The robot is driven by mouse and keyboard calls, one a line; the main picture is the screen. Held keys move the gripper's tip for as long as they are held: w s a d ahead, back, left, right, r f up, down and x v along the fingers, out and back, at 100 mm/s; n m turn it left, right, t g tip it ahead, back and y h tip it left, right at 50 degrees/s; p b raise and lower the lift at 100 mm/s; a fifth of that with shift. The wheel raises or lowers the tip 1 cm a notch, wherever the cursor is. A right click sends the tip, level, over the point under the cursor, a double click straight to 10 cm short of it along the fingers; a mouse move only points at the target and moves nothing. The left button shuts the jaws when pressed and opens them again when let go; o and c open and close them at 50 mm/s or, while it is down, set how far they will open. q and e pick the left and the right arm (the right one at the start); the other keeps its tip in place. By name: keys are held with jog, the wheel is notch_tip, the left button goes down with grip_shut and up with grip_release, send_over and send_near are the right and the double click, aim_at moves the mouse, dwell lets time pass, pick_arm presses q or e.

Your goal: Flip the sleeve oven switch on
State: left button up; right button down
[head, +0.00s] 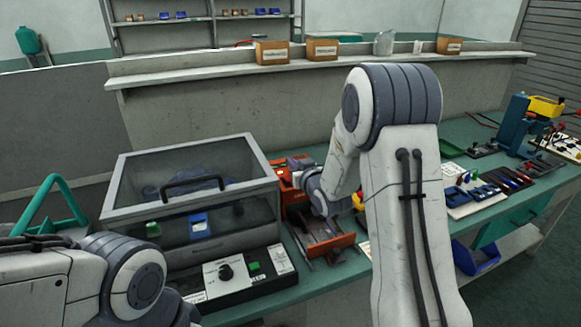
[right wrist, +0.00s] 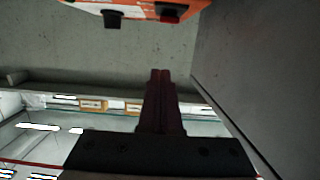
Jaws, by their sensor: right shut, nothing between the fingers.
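An orange-red box (head: 281,178), which I take to be the sleeve oven, stands on the bench right of a clear-lidded chamber. Its orange face (right wrist: 140,6) shows at the top edge of the right wrist view, with two dark knobs or switches (right wrist: 112,19) cut off there. I cannot tell their setting. My right gripper (head: 293,164) is beside the orange box, partly hidden by its own wrist. In the right wrist view its fingers (right wrist: 160,73) are together and empty, apart from the orange face. My left arm shows at lower left, its gripper out of frame.
The clear-lidded chamber (head: 262,181) has a dark handle, with a control panel (head: 226,268) carrying a black knob and green button in front. An orange tray (head: 330,246) lies on the bench. Tools and a blue press (head: 515,125) stand at right. A ledge with cardboard boxes runs behind.

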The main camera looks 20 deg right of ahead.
jog(key=s+r, duration=0.2)
jog(key=s, duration=0.4)
jog(key=shift+r, duration=0.35)
jog(key=shift+s, duration=0.1)
